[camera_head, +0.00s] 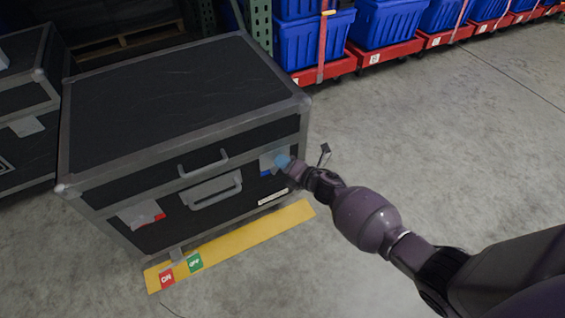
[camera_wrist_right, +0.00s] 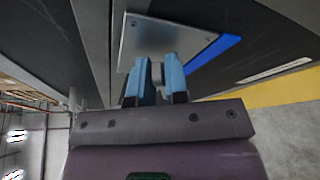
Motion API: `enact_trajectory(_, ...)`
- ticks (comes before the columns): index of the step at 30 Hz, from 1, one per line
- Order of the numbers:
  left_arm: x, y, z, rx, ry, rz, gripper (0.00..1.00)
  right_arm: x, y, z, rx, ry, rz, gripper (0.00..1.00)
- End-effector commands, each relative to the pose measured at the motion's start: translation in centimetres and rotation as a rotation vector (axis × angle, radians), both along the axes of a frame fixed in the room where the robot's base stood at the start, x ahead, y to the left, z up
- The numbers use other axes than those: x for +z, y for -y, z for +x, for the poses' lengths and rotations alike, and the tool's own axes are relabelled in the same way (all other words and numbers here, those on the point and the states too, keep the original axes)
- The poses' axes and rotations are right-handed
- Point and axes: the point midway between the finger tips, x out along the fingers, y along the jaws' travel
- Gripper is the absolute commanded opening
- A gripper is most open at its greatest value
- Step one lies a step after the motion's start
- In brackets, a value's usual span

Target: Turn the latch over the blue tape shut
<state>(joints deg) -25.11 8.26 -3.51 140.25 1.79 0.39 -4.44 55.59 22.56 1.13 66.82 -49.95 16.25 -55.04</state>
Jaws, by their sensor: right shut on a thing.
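A black case (camera_head: 185,85) with grey metal edges stands on the floor. On its front, at the right, is a latch with a metal plate (camera_head: 268,158); the plate (camera_wrist_right: 165,42) fills the upper middle of the right wrist view. Blue tape (camera_wrist_right: 222,45) shows at the plate's edge, and a bit of it (camera_head: 266,173) shows in the head view. My right gripper (camera_head: 283,160) is at this latch. In the wrist view its blue fingers (camera_wrist_right: 155,75) are shut on a small grey latch piece (camera_wrist_right: 157,75), mostly hidden between them. My left gripper is not in view.
A second latch plate (camera_head: 138,214) with red tape (camera_head: 159,216) is at the case's front left. Handles (camera_head: 215,190) sit between the latches. A yellow strip (camera_head: 240,238) with ON and OFF labels lies in front. Blue totes (camera_head: 318,42) stand behind; the floor at right is clear.

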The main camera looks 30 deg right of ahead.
Motion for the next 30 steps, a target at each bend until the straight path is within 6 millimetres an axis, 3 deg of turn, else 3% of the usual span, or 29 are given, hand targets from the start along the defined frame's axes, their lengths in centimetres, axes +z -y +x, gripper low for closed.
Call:
enact_trajectory(15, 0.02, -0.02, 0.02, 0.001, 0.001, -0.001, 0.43, -0.65, 0.16, 0.01, 0.0, -0.015, 0.41, 0.0)
enact_trajectory(30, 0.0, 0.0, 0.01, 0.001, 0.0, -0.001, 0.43, -0.82, 0.13, -0.02, 0.001, -0.019, 0.541, 0.0)
